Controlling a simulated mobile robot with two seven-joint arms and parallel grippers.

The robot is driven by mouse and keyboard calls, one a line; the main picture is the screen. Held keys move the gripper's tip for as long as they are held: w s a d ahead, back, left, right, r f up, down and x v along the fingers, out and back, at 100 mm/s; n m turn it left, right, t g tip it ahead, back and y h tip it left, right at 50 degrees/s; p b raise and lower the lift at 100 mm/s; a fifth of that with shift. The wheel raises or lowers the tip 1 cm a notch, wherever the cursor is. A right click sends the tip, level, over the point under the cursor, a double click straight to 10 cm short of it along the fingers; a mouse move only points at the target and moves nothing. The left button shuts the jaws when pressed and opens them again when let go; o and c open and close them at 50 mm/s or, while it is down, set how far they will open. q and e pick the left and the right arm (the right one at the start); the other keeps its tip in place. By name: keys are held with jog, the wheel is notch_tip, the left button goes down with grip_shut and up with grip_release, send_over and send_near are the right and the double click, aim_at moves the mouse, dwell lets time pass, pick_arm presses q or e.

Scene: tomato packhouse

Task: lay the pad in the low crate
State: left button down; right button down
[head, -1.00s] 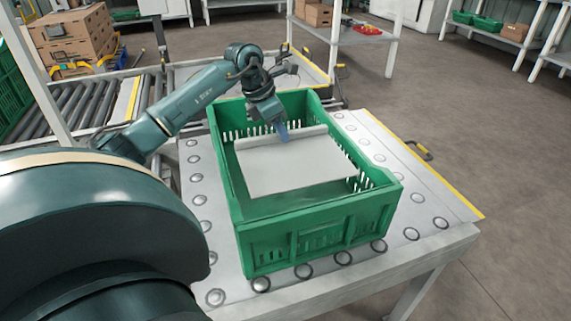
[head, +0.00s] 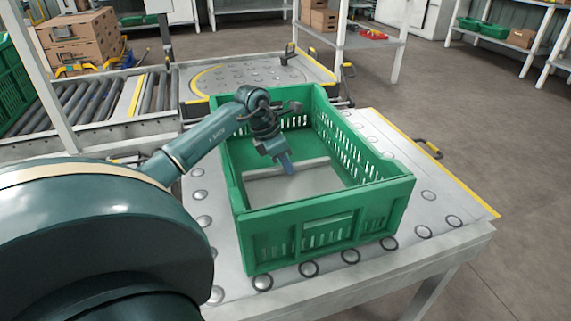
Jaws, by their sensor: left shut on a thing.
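A pale grey pad (head: 300,184) lies low inside the green low crate (head: 328,227), with a raised lip along its far edge. Its near part is hidden by the crate's front wall. The crate stands on a metal ball-transfer table. My left gripper (head: 287,166) reaches down into the crate from the left and is shut on the pad at its raised far edge. Whether the pad rests flat on the crate floor I cannot tell. My right gripper is not in view.
The ball table (head: 448,238) has free room right of the crate, with a yellow edge and a black handle. A roller conveyor (head: 80,104) and a round ball turntable (head: 250,76) lie behind. Cardboard boxes (head: 80,38) are stacked at the back left.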

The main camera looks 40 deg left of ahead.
pick_arm(q)
jog(key=shift+f, duration=0.15)
jog(key=c, duration=1.4)
grip_release()
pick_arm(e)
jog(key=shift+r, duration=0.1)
pick_arm(q)
jog(key=shift+r, duration=0.35)
jog(key=p+v, duration=0.1)
jog(key=v, duration=0.3)
jog(key=shift+s+a+r+p, duration=0.1)
jog(key=shift+a+r+p, duration=0.05)
jog(key=shift+r+p, duration=0.15)
jog(key=shift+p+v, duration=0.85)
jog(key=shift+v, duration=2.7)
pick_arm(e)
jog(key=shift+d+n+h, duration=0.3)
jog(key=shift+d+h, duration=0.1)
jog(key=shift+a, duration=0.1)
